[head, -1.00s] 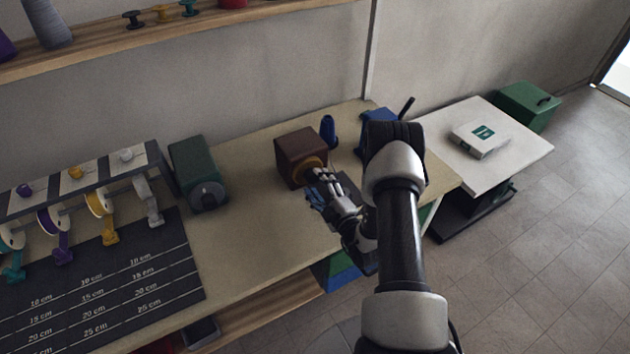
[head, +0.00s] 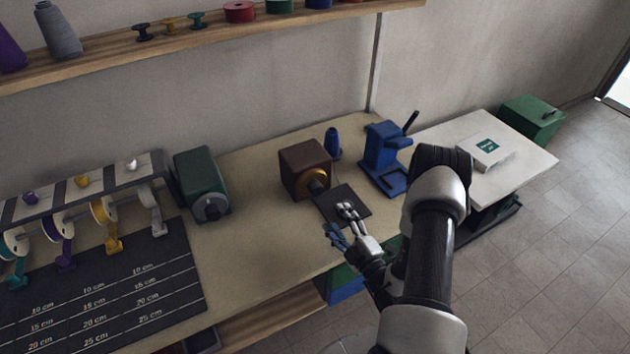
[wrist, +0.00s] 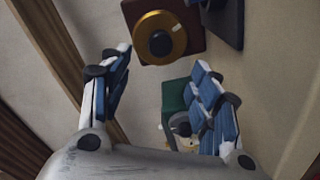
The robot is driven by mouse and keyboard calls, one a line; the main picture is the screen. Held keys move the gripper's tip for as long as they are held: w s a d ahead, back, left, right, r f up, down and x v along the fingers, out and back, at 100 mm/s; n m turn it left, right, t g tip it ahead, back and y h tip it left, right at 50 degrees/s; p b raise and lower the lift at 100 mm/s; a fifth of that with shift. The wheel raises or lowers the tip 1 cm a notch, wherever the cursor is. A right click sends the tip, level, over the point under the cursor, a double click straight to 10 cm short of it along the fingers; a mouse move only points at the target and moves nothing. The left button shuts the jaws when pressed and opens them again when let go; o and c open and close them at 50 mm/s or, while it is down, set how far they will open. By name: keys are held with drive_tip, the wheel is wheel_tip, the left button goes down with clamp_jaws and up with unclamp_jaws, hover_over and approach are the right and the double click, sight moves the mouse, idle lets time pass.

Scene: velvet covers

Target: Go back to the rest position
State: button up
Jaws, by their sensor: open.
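My gripper (head: 342,222) is open and empty in the head view, over the front edge of the workbench (head: 258,238). It is in front of a small black mat (head: 342,206). In the wrist view the two blue-padded fingers of my gripper (wrist: 158,92) are spread apart with nothing held between them. A brown box with a brass ring (head: 304,168) stands behind the mat; the wrist view shows the box (wrist: 190,22) and its ring beyond the fingers.
A blue press (head: 384,155) and a blue cone (head: 332,142) stand to the right of the brown box. A dark green machine (head: 202,180) and a ribbon rack (head: 85,190) stand at left. A white table (head: 520,165) with a white box (head: 484,152) is at right.

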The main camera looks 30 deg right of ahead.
drive_tip(key=w+a+r+n+y, duration=0.3)
drive_tip(key=a+r+n+y, duration=0.3)
drive_tip(key=r+n, duration=0.15)
drive_tip(key=s+a+r+n+g+y, duration=0.5)
drive_tip(key=a+r+n+g, duration=0.25)
drive_tip(key=a+n, duration=0.3)
drive_tip(key=s+a+r+n+g+y, duration=0.4)
drive_tip(key=a+r+n+g, duration=0.2)
drive_tip(key=a+r+n, duration=0.5)
drive_tip(key=s+d+f+n+g+h, duration=0.1)
drive_tip(key=s+n+g+h, duration=0.6)
drive_tip(key=s+n, duration=0.95)
drive_tip(key=d+r+n+t+h, duration=0.4)
drive_tip(key=d+n+t+h, duration=0.3)
drive_tip(key=n, duration=0.6)
drive_tip(key=shift+w+d+r+n+h, duration=0.25)
drive_tip(key=shift+d+r+n+h, duration=0.15)
drive_tip(key=shift+d+h, duration=0.65)
